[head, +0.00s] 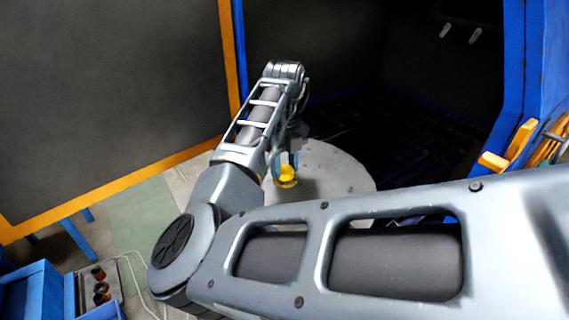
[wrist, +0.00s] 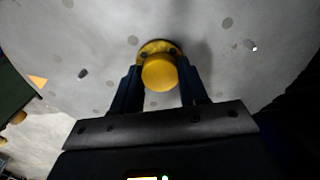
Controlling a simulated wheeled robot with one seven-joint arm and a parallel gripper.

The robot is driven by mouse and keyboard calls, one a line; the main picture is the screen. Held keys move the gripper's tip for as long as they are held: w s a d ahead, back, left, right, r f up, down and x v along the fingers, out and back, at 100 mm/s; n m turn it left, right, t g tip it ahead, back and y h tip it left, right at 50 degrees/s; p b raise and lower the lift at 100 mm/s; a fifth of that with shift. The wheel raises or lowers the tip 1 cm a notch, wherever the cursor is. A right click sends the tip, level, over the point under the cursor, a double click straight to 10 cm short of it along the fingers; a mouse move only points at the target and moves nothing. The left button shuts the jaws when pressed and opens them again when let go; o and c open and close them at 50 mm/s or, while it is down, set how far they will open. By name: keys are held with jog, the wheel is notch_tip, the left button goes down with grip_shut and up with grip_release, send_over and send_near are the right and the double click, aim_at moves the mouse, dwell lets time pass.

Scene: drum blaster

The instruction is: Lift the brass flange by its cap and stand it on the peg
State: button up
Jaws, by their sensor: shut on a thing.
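The brass flange (head: 286,178) is yellow, with a round cap above a wider base, and shows over the near part of a round grey table. In the wrist view its cap (wrist: 159,76) is between the two dark blue fingers, with the base rim just beyond. My gripper (wrist: 160,80) is shut on the cap. In the head view my gripper (head: 292,160) is partly hidden by my arm. I cannot tell whether the base touches the table.
The round grey tabletop (head: 330,170) is speckled and mostly bare. A grey panel with an orange edge (head: 110,185) stands at left. A blue frame (head: 515,80) and yellow parts (head: 510,150) stand at right.

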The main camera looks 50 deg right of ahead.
jog(key=shift+w+f+b, duration=0.15)
jog(key=shift+f+b, duration=0.15)
jog(key=shift+f, duration=0.15)
dwell(0.4)
jog(key=o, duration=1.5)
jog(key=shift+c, duration=0.2)
notch_tip(320, 180, up, 12)
jog(key=p, duration=0.8)
